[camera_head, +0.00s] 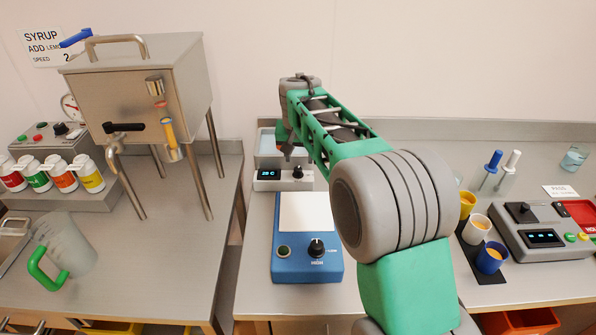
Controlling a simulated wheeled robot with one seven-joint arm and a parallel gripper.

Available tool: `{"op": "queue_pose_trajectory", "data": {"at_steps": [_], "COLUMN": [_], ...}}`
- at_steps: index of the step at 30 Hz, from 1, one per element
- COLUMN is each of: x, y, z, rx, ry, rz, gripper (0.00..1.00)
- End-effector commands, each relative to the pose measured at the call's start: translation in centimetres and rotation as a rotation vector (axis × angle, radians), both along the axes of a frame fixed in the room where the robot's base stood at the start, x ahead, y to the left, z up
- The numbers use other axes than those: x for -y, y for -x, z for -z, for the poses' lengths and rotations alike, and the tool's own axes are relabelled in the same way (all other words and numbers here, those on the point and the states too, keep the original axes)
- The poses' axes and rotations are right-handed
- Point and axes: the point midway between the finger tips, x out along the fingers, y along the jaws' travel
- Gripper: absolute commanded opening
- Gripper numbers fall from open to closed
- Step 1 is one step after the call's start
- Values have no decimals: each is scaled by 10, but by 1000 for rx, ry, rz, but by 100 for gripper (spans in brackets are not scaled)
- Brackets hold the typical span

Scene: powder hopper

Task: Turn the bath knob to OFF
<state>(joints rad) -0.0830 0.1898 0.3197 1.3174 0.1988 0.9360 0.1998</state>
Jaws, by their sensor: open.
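The bath (267,180) stands at the back of the middle counter, with a grey front panel and a display reading about 25 C. Its small dark bath knob (297,172) is right of the display; its pointer is too small to read. My gripper (288,153) hangs just above and slightly behind the knob in the picture, open and empty. I cannot tell whether it touches the knob. My green and grey arm comes in from the lower right and hides part of the gripper and the bath's right side.
A blue stirrer (308,265) with a white plate and black knob stands in front of the bath. A steel hopper (140,85) on legs is at left. Cups (476,227) and a grey control box (541,230) are at right. A gap separates the left and middle counters.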

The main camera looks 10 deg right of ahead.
Motion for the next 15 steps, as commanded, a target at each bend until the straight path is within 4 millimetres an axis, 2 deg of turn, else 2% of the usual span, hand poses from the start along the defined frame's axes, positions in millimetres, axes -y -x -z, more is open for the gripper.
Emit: {"op": "queue_pose_trajectory", "data": {"at_steps": [1, 3, 7, 15], "x": [-1, -1, 1, 6], "y": [-11, -19, -25, -44], "z": [7, 12, 24, 69], "rx": [3, 4, 4, 6], "ry": [0, -2, -2, -2], "rz": [11, 21, 25, 23], "gripper": [46, 46, 46, 46]}}
